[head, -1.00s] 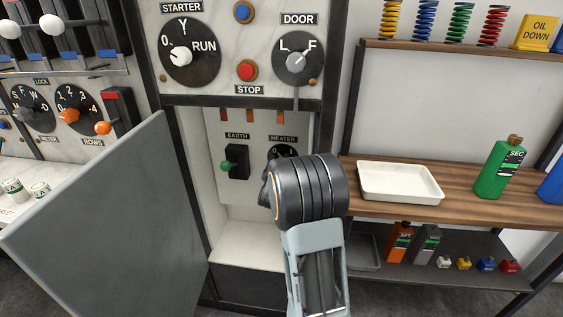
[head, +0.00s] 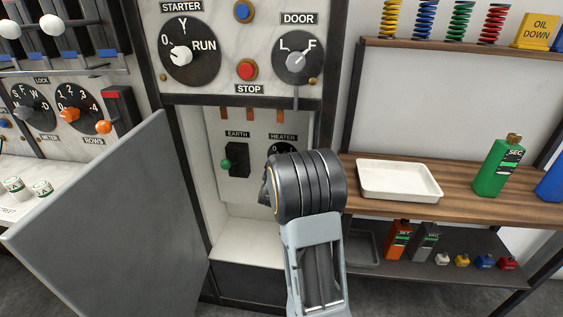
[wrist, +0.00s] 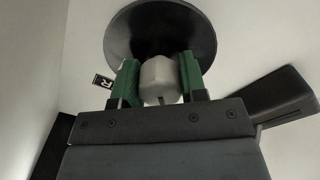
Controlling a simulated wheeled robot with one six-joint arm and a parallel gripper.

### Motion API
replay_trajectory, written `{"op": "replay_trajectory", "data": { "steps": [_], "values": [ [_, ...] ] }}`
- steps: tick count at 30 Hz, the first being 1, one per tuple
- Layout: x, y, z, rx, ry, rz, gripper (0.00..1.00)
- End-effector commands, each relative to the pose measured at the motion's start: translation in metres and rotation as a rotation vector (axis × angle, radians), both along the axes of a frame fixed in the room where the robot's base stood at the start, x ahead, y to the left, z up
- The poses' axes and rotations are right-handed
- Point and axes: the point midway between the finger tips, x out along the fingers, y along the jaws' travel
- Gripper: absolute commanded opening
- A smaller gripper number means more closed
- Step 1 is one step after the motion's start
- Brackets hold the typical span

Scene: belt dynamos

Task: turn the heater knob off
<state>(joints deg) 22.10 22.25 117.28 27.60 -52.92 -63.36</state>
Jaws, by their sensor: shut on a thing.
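The heater dial (head: 284,148) is a black disc under the HEATER label (head: 283,137) inside the open cabinet. My wrist hides most of it in the head view. In the wrist view the dark dial (wrist: 160,22) carries a pale grey knob (wrist: 158,78). My gripper (wrist: 160,82) has its two green-padded fingers on either side of the knob, shut on it. The fingertips are hidden behind my arm in the head view. The knob's pointer and the dial's marks cannot be read.
The EARTH switch (head: 235,160) with a green knob is just left of the heater dial. The cabinet's grey door (head: 110,220) stands open at the left. A wooden shelf (head: 460,195) with a white tray (head: 398,197) and a green bottle (head: 498,168) is at the right.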

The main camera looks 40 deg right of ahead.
Motion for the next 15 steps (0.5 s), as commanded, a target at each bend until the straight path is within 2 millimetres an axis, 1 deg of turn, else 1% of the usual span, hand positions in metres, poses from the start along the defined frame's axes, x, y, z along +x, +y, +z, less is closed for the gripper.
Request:
{"op": "replay_trajectory", "data": {
  "steps": [1, 8, 9, 15],
  "values": [
    [0.0002, 0.0002, 0.0001, -0.002, 0.001, 0.001, 0.41],
    [0.0, 0.0001, 0.0001, -0.001, 0.0, 0.001, 0.63],
    [0.0, 0.0, 0.0, -0.001, 0.001, 0.0, 0.64],
    [-0.0002, 0.0002, 0.0, 0.0, 0.0, 0.0, 0.64]
  ]
}}
